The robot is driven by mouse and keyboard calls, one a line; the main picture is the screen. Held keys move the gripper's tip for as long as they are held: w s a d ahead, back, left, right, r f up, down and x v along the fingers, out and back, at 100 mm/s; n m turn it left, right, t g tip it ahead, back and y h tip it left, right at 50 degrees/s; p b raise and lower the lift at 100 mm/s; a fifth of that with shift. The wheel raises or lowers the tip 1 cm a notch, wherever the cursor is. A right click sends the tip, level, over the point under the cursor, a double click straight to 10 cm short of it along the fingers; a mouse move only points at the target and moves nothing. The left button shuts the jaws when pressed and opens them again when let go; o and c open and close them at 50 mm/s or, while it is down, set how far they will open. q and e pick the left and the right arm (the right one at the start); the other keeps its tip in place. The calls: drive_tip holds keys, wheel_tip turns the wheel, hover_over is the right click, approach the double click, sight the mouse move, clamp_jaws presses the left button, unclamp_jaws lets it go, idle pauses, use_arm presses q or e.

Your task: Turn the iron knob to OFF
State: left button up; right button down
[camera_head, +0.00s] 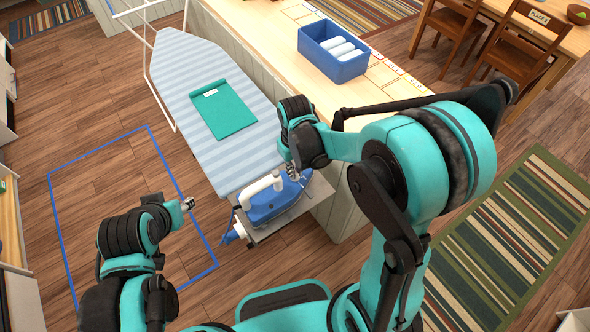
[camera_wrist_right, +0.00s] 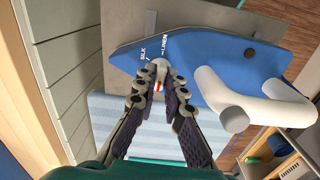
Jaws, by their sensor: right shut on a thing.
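The blue iron (camera_head: 268,205) with a white handle (camera_head: 257,190) rests on a grey plate (camera_head: 300,207) at the near end of the ironing board. In the right wrist view, the iron (camera_wrist_right: 205,62) shows printed words, SILK and LINEN, beside its knob (camera_wrist_right: 158,88). My right gripper (camera_wrist_right: 158,86) is shut on the knob, its fingertips hiding most of it; a small white and red patch shows between them. In the head view, my right gripper (camera_head: 295,172) is over the iron's right side. My left gripper (camera_head: 188,204) is left of the iron, apart from it; its jaw opening is unclear.
The striped ironing board (camera_head: 190,75) carries a folded teal cloth (camera_head: 223,108). A counter (camera_head: 280,50) to its right holds a blue bin (camera_head: 333,50) with white rolls. A blue taped outline (camera_head: 100,150) marks the floor at left. A striped rug (camera_head: 510,240) lies at right.

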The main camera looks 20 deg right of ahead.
drive_tip(key=shift+n, duration=0.5)
drive_tip(key=c, duration=1.6)
unclamp_jaws()
wheel_tip(320, 180, up, 12)
drive_tip(key=shift+s, duration=0.1)
